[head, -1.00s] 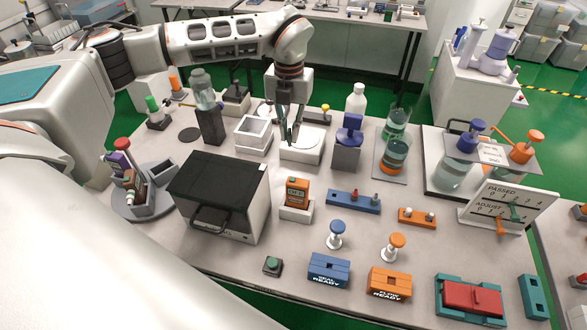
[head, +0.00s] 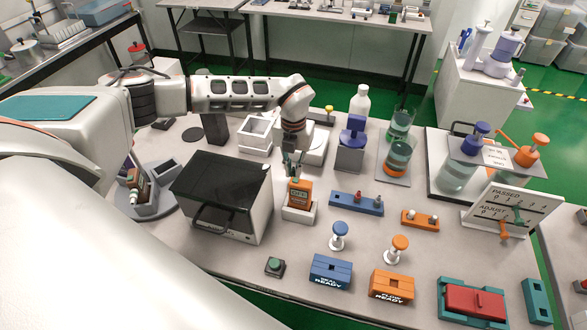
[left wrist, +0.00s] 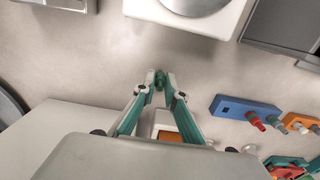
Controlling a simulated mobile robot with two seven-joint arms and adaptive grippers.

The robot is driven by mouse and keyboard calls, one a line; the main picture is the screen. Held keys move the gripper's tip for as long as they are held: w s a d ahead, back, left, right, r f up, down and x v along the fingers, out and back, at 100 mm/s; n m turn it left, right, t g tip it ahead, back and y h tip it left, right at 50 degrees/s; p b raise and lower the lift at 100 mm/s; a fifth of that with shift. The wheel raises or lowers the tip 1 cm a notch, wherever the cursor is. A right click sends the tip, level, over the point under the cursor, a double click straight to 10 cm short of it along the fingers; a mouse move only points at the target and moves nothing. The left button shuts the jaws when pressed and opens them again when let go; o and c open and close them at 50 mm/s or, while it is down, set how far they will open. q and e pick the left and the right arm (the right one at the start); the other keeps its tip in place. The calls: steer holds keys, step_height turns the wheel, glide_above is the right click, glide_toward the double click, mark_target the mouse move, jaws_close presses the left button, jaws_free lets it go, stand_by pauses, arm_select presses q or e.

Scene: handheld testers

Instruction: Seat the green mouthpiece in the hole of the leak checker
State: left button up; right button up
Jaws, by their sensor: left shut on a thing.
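My left gripper (head: 293,165) comes down from above, its fingertips just over or behind the top of an orange handheld tester (head: 299,193), which looks like the leak checker. The tester stands upright in a white cradle (head: 298,215). In the left wrist view the fingers meet on a small green piece (left wrist: 159,84), apparently the mouthpiece; the orange tester (left wrist: 170,137) shows between and below the fingers. The tester's hole cannot be made out, and I cannot tell whether the green piece touches the tester. My right gripper is not in view.
A black-topped box (head: 222,185) stands close left of the tester. A white open box (head: 258,132) and a blue-topped stand (head: 351,150) are behind. A blue rack (head: 356,203) lies to the right. Blue (head: 330,270) and orange (head: 391,285) blocks lie in front.

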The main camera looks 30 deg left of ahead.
arm_select(q)
steer(key=shift+f, duration=0.15)
steer(key=o, duration=0.7)
